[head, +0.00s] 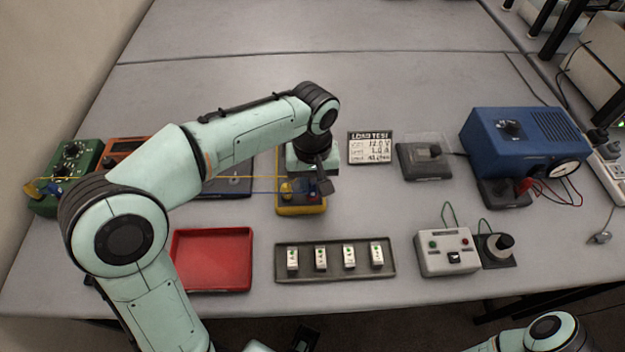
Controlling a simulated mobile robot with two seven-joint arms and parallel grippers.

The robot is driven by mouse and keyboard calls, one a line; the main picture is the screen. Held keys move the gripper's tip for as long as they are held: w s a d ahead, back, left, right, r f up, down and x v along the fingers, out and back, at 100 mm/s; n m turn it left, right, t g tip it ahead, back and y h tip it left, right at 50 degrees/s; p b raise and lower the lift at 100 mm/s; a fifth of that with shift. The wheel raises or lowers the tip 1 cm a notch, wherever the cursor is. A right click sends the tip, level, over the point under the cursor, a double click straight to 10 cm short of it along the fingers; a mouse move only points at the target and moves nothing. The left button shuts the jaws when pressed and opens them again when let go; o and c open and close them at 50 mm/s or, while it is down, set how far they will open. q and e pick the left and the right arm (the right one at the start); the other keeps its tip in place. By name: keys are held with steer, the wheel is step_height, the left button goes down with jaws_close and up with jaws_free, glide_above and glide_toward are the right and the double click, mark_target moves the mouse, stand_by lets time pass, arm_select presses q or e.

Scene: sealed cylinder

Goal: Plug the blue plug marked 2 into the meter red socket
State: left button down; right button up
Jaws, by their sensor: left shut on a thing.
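The yellow meter (300,211) stands on the table near the middle, partly covered by my left gripper (316,187). The left gripper points down over the meter's right side and is shut on the blue plug, which is mostly hidden by the fingers. A blue lead (262,192) runs from the left towards it. A yellow plug (287,188) with a yellow lead sits on the meter's left part. The red socket is too small and covered to make out clearly. I cannot tell whether the blue plug is inside it. My right gripper is not in view.
A red tray (212,288) and a dark tray (335,276) with several white blocks lie in front. A green box (75,160) stands left, a LOAD TEST card (370,148) behind right. A blue supply (525,140) and white switch box (447,262) stand right.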

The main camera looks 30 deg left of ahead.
arm_select(q)
steer(key=shift+f, duration=0.15)
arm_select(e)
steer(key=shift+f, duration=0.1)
arm_select(q)
steer(key=c, duration=0.9)
jaws_free()
steer(key=shift+o, duration=0.2)
step_height(320, 180, up, 13)
steer(key=p, duration=0.3)
steer(key=shift+r, duration=0.2)
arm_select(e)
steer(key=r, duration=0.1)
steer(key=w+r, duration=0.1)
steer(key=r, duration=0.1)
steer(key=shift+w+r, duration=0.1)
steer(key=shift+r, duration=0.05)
